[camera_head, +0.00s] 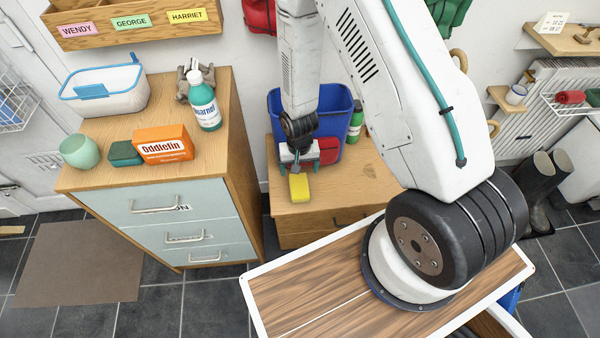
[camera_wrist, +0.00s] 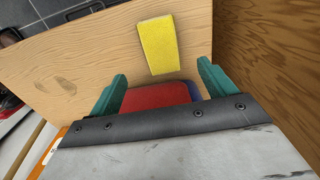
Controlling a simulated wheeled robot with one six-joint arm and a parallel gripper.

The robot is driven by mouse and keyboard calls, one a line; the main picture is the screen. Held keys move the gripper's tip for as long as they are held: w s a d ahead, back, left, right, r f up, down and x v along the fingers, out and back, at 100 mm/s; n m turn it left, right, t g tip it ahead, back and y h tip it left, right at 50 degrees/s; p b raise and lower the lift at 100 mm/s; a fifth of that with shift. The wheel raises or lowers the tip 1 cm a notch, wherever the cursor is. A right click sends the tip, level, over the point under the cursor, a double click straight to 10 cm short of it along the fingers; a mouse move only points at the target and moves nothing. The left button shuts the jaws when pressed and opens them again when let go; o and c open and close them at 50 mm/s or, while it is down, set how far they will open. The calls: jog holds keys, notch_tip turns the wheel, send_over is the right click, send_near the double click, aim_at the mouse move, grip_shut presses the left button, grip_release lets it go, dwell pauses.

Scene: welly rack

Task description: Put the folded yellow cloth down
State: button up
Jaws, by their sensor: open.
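The folded yellow cloth (camera_head: 299,187) lies on the top of the low wooden cabinet (camera_head: 345,190), near its front left. In the wrist view the cloth (camera_wrist: 158,45) lies flat on the wood, ahead of the fingertips and apart from them. My gripper (camera_head: 297,160) is above the cabinet top, just behind the cloth in the head view. In the wrist view the two teal fingers of my gripper (camera_wrist: 162,80) are spread wide with no cloth between them. A red thing (camera_wrist: 155,95) shows between and below the fingers, partly hidden by my gripper.
A blue bin (camera_head: 340,110) stands behind my gripper on the low cabinet, with a red item (camera_head: 328,151) in front of it. A green bottle (camera_head: 356,122) stands beside the bin. The taller drawer cabinet (camera_head: 235,110) rises close on the left. The cabinet top's front right is clear.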

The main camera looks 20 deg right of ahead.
notch_tip(320, 180, up, 29)
jog(key=s+d+n, duration=0.1)
jog(key=d+n, duration=0.1)
jog(key=s+d+r+n+t, duration=0.1)
jog(key=s+r, duration=1.7)
jog(key=s, duration=0.3)
jog(key=shift+n, duration=0.3)
jog(key=shift+o, duration=0.5)
jog(key=shift+w+d, duration=0.1)
